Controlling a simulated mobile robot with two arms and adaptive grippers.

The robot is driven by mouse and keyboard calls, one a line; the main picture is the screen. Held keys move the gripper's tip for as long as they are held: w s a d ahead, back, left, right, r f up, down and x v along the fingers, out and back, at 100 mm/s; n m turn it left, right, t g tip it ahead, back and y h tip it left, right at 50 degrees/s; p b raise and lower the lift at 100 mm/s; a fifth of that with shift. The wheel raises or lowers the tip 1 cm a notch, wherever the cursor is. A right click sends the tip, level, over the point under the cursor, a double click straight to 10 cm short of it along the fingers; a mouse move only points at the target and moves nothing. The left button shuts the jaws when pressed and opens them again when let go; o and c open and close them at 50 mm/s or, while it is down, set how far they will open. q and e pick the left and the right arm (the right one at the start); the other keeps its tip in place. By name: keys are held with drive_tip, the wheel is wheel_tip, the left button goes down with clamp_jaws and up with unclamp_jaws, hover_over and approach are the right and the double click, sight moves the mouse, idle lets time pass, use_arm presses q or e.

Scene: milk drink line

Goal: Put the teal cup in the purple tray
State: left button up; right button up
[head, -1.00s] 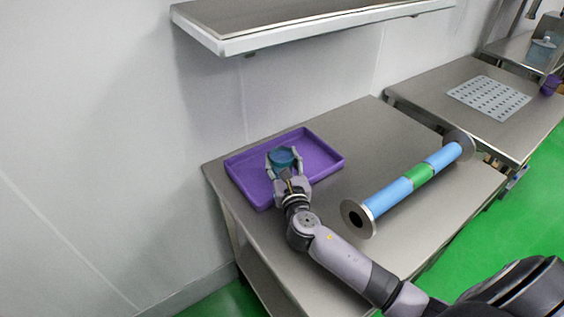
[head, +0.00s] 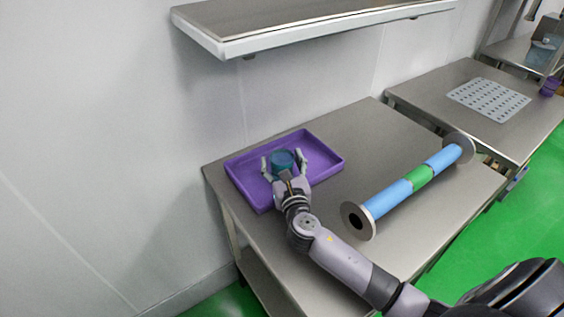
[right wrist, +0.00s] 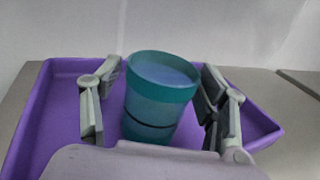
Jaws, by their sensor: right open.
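The teal cup (head: 283,160) stands upright inside the purple tray (head: 328,166) on the steel table. It also shows in the right wrist view (right wrist: 158,92), where the tray (right wrist: 40,125) lies around it. My right gripper (head: 284,164) is open, with one finger on each side of the cup. In the right wrist view, a gap shows between the left finger and the cup; the right fingers are close to the cup's side. The cup's base is partly hidden by the gripper. My left gripper is not in view.
A roller with blue and green sections and metal end discs (head: 410,183) lies on the table right of the tray. A shelf (head: 300,28) overhangs the back wall. A second table with a perforated grey mat (head: 488,98) stands at the right.

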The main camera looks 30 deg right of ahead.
drive_tip(key=b+v, duration=0.1)
drive_tip(key=v, duration=1)
drive_tip(key=shift+f, duration=0.1)
drive_tip(key=shift+s+a, duration=0.1)
drive_tip(key=shift+s, duration=0.45)
